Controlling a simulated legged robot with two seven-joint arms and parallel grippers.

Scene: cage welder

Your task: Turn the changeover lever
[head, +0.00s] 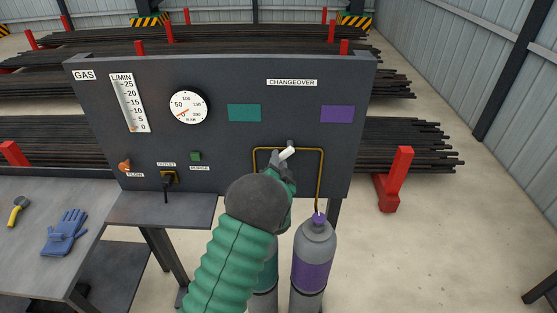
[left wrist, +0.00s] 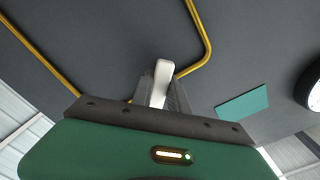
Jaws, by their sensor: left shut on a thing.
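The changeover lever (head: 288,152) is a short white handle on the dark gas panel, under the CHANGEOVER label (head: 292,82). It tilts down to the left from its grey pivot on the brass pipe. My left gripper (head: 281,160) is shut on the lever, its fingers close to the panel face. In the left wrist view the white lever (left wrist: 161,78) stands up between the grey fingers (left wrist: 172,98). The lower part of the lever is hidden by the fingers and my gripper body. My right gripper is not in view.
A green plate (head: 244,112) and a purple plate (head: 337,114) flank the lever above. A purple-banded gas bottle (head: 313,250) stands below right; another is mostly hidden behind my arm. A bench (head: 90,195) with blue gloves (head: 64,232) is left.

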